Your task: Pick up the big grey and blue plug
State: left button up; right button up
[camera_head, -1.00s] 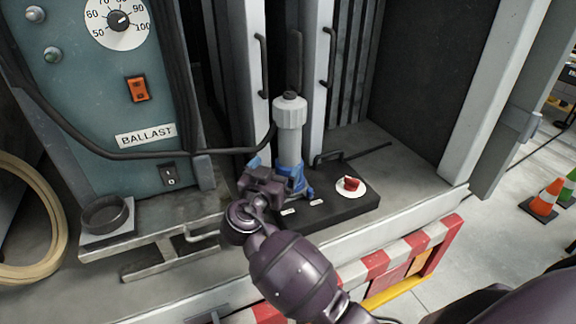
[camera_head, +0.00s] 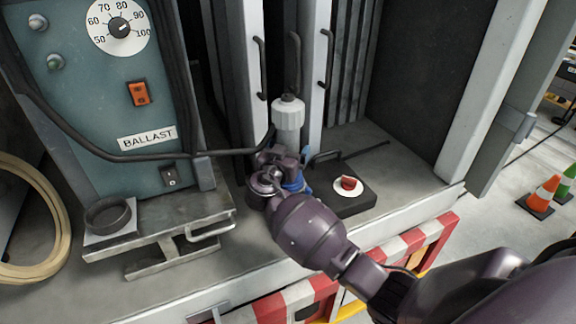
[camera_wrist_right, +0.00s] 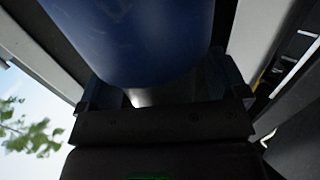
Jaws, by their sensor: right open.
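In the right wrist view the plug's large blue part (camera_wrist_right: 140,40) fills the upper middle. My right gripper (camera_wrist_right: 165,88) is open there, with a finger on either side of the blue part. I cannot tell whether they touch it. My left gripper is not in view.
A red knob (camera_head: 348,183) sits on the black box, right of the plug. A black cable (camera_head: 200,153) runs from the ballast unit (camera_head: 110,100) towards the plug. A metal bracket (camera_head: 160,240) and striped barrier (camera_head: 400,250) lie in front. Cones (camera_head: 542,192) stand far right.

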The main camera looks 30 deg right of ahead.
aim_at(287, 96)
jog(key=shift+c, duration=0.3)
grip_shut()
dwell(0.3)
notch_tip(287, 96, up, 20)
dwell(0.6)
jog(key=shift+a, duration=0.1)
